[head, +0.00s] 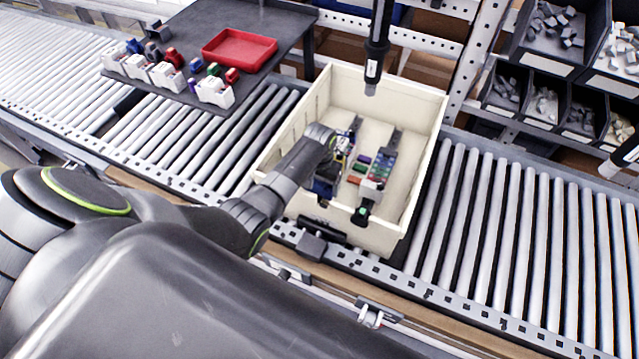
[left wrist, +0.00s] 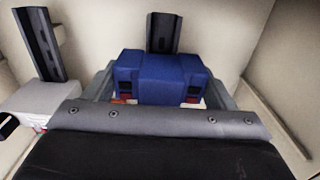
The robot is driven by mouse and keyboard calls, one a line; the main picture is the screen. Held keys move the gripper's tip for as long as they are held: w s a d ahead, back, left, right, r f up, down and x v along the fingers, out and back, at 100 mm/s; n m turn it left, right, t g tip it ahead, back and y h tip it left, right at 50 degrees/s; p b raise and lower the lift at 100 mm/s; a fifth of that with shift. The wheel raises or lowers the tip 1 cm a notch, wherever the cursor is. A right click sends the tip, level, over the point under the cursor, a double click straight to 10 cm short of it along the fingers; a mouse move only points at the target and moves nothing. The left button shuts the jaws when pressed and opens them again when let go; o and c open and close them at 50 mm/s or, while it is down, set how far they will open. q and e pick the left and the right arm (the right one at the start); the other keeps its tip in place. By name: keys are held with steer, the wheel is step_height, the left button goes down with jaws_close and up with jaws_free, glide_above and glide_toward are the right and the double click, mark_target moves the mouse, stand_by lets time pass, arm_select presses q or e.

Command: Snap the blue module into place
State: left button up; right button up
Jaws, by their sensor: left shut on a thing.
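The blue module (left wrist: 160,75) sits between my left gripper's fingers in the left wrist view. My left gripper (head: 332,160) is inside the cream bin (head: 415,95), over the left of two dark rails, and is shut on the module. A dark rail (left wrist: 163,32) rises directly behind the module; whether the module is seated on it is hidden. In the head view the gripper and arm partly cover the module (head: 325,187). The second rail (head: 393,140), to the right in the head view, carries green, red, blue and white-grey parts. My right gripper is not in view.
A dark table (head: 270,20) at the upper left holds a red tray (head: 238,50) and several small coloured modules in white holders. A black tool (head: 378,45) hangs over the bin's back edge. Rollers (head: 530,230) flank the bin. Parts bins stand at the upper right.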

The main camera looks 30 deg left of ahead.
arm_select(q)
steer(key=shift+f, duration=0.2)
stand_by(0.6)
steer(key=o, duration=1.1)
steer(key=shift+r+p, duration=0.4)
steer(key=shift+r, duration=8.25)
